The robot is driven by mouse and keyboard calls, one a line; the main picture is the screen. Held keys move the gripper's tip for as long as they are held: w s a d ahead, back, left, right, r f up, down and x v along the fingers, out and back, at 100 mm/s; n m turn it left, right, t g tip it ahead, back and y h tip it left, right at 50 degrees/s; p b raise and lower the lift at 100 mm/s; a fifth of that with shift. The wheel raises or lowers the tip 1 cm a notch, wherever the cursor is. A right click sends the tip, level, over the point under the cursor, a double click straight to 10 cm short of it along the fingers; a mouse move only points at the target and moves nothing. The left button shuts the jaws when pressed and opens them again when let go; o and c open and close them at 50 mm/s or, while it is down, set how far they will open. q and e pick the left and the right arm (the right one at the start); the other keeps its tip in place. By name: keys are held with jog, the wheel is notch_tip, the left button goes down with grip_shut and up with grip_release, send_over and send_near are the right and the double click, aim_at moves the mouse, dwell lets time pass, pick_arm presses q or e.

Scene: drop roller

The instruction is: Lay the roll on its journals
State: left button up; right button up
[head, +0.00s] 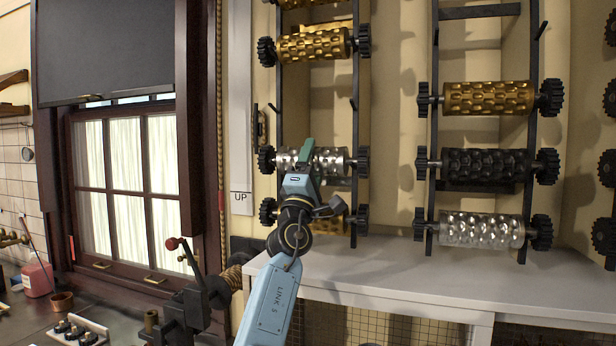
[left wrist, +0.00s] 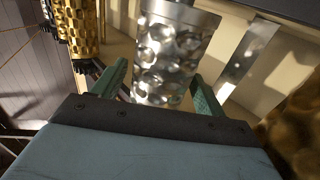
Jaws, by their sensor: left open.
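A silver dimpled roll (head: 331,160) lies level across the left wall rack, with a black gear at each end. My left gripper (head: 304,158) is in front of its left-middle part and hides some of it. In the left wrist view, a silver dimpled roll (left wrist: 172,55) with a smooth end band lies between the green fingers of my left gripper (left wrist: 160,88). The fingers are open, one on each side of it; whether they touch it cannot be told. My right gripper is in neither view.
Gold rolls (head: 312,45) hang higher on the left rack. The right rack holds gold (head: 488,97), black (head: 486,165) and silver (head: 482,229) rolls. A pale counter (head: 400,275) below is mostly clear. A machine with a red-knobbed lever (head: 190,258) stands at lower left.

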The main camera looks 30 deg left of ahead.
pick_arm(q)
jog(key=b+v, duration=0.2)
jog(key=v, duration=1.1)
jog(key=shift+s+r+y, duration=0.2)
jog(key=shift+y, duration=0.1)
jog(key=shift+d, duration=0.1)
